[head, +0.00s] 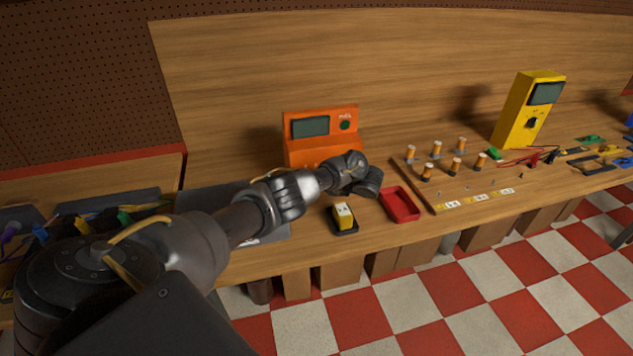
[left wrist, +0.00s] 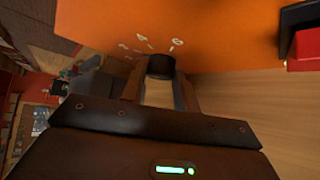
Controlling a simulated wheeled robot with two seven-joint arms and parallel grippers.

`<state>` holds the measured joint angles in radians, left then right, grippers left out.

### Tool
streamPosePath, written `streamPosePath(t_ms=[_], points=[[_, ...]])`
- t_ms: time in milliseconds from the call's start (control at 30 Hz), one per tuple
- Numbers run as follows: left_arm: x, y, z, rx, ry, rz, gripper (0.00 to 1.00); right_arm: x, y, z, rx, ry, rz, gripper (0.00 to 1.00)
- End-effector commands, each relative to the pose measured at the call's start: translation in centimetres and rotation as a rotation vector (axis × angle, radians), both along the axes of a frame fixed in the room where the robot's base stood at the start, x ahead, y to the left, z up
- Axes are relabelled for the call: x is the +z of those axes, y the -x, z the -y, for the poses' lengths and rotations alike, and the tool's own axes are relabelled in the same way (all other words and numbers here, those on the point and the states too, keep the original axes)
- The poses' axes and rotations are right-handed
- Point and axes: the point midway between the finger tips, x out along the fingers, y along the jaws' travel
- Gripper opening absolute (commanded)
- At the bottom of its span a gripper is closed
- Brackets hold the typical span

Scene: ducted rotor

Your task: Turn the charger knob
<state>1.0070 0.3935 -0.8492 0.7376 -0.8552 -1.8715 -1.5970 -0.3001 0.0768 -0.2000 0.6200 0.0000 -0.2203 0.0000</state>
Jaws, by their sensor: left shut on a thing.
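The orange charger (head: 298,152) stands on the bench, with a dark display and a dark green round button on its upper face. My left arm reaches across in front of it and hides its lower front in the head view. In the left wrist view the charger's orange face (left wrist: 222,30) fills the top, with white number marks around a black knob (left wrist: 160,66). My left gripper (left wrist: 162,78) is shut on this knob, one finger on each side. My right gripper is in neither view.
A yellow and black block (head: 343,215) and a red tray (head: 401,205) lie near the bench's front edge. To the right are a wooden board (head: 455,188) with several orange cylinders and a yellow meter (head: 520,120).

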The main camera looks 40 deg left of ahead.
Motion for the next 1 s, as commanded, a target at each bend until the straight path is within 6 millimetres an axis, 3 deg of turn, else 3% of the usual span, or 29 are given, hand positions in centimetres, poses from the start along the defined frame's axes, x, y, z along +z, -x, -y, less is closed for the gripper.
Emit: streamPosePath(t_ms=[300, 333, 500, 800, 1000], points=[[0.0, 0.0, 0.0, 0.0, 0.0, -0.002, 0.07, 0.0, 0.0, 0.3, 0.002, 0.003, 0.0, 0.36], [0.0, 0.0, 0.0, 0.0, 0.0, -0.002, 0.33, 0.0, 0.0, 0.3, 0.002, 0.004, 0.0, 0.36], [0.0, 0.0, 0.0, 0.0, -0.001, -0.002, 0.52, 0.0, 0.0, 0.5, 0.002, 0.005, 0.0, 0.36], [0.1, 0.0, 0.2, 0.0, 0.0, -0.001, 0.52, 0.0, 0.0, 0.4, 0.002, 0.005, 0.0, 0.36], [1.1, -0.2, 2.8, -0.002, 0.004, -0.001, 0.52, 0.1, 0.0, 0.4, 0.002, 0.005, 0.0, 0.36]])
